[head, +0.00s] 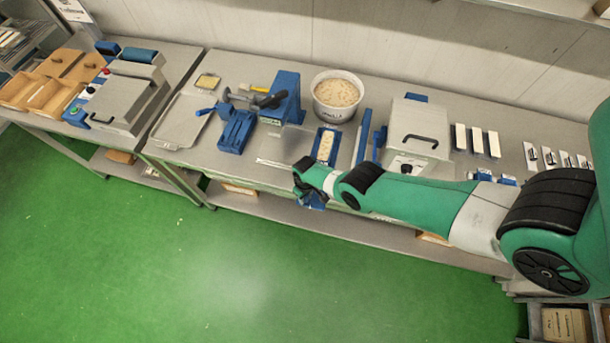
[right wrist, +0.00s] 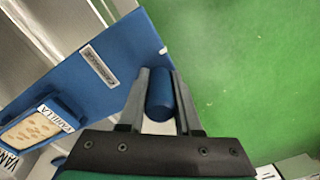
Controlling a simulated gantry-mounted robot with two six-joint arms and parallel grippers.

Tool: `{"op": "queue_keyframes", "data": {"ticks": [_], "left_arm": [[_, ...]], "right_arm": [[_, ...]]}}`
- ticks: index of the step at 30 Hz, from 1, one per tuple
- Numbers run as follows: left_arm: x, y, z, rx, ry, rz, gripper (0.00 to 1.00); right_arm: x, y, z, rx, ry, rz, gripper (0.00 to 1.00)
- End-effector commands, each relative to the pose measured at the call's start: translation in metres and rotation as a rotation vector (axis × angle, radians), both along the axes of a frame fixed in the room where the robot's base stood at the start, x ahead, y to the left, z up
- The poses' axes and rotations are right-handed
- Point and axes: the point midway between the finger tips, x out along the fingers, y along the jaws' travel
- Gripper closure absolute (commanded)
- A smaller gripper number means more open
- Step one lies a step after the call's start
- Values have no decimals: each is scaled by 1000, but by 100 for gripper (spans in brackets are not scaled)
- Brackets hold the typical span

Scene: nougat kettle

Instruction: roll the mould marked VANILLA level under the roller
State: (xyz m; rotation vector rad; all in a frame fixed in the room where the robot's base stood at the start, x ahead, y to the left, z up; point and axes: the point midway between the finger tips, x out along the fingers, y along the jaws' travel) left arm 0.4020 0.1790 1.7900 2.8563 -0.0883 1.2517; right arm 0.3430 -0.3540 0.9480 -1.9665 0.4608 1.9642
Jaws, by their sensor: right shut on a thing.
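The blue mould marked VANILLA (right wrist: 58,112) holds pale, lumpy nougat and shows at the lower left of the right wrist view. In the head view a blue mould (head: 326,146) with pale filling lies on the bench, just beyond my right gripper (head: 310,197). In the right wrist view my right gripper (right wrist: 160,98) is shut on a blue cylindrical grip (right wrist: 160,92) beside a blue plate (right wrist: 85,75) with a small label I cannot read. The fingers and wrist hide most of this in the head view. I cannot make out the roller itself. My left gripper is not in view.
A white tub of nougat (head: 337,95) stands behind the mould. A blue clamp-like device (head: 238,130) and a metal tray (head: 182,124) are to the left. A grey lidded box (head: 415,130) stands to the right. Green floor (head: 220,270) lies clear in front of the bench.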

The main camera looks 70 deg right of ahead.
Motion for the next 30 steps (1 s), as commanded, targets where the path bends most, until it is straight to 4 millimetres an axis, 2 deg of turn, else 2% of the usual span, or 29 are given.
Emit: {"op": "queue_keyframes", "data": {"ticks": [2,3,7,8,15,19,30], "left_arm": [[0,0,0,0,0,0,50],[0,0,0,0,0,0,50],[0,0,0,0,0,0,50],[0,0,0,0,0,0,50],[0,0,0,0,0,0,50],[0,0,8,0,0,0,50],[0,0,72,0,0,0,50]], "right_arm": [[0,0,0,0,0,0,100],[0,0,0,0,0,0,64],[0,0,0,0,0,0,41],[0,0,0,0,0,0,38],[0,0,0,0,1,0,38],[0,0,8,0,1,1,38],[1,1,72,0,1,3,38]]}}
